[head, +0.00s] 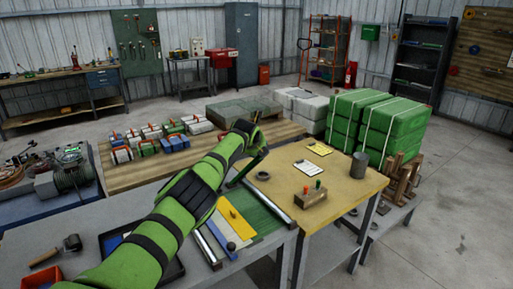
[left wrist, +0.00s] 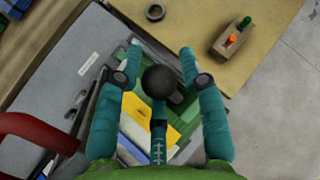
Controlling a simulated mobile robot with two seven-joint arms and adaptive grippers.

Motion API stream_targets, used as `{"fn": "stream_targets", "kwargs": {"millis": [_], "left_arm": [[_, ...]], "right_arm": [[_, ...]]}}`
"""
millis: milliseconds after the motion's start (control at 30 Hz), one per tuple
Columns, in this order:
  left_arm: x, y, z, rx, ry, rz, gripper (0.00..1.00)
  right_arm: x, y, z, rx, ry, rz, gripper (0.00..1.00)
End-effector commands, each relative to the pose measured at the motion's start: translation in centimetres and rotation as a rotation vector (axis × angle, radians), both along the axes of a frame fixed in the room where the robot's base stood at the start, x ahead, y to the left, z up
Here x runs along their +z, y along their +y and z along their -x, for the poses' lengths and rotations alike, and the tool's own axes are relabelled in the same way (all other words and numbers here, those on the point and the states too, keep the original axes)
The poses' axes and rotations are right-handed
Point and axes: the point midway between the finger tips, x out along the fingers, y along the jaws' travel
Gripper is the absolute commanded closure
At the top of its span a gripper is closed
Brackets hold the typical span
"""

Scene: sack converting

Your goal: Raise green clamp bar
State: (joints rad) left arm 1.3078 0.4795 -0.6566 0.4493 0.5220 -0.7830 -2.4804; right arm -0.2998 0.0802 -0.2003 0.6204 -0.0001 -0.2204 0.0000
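My left arm crosses the head view, and its gripper (head: 257,146) hangs over the work table. In the left wrist view the two teal fingers (left wrist: 160,58) are apart. A dark round knob (left wrist: 160,82) shows between them, with gaps on both sides. A slim green bar (head: 240,177) slants down from the gripper to the table; it looks like the clamp bar, but its join to the knob is unclear. Below lies a green bed with a yellow sheet (head: 236,220), also in the left wrist view (left wrist: 152,117). My right gripper is out of view.
A second dark ball (head: 231,246) sits by a metal rail. A mallet (head: 70,243) lies at the left.

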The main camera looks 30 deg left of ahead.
Motion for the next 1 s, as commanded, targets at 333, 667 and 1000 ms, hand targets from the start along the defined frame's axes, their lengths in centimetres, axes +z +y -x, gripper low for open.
{"fn": "stream_targets", "kwargs": {"millis": [333, 667, 1000], "left_arm": [[0.5, -0.1, 0.5, 0.0, -0.001, 0.0, 0.6], [2.1, -1.0, 2.4, -0.002, -0.001, -0.003, 0.6], [4.8, -2.3, 5.7, -0.002, -0.002, -0.003, 0.6]], "right_arm": [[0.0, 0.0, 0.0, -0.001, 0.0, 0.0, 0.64], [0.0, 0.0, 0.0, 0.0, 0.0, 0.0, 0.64], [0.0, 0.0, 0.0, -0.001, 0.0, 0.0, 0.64]]}}
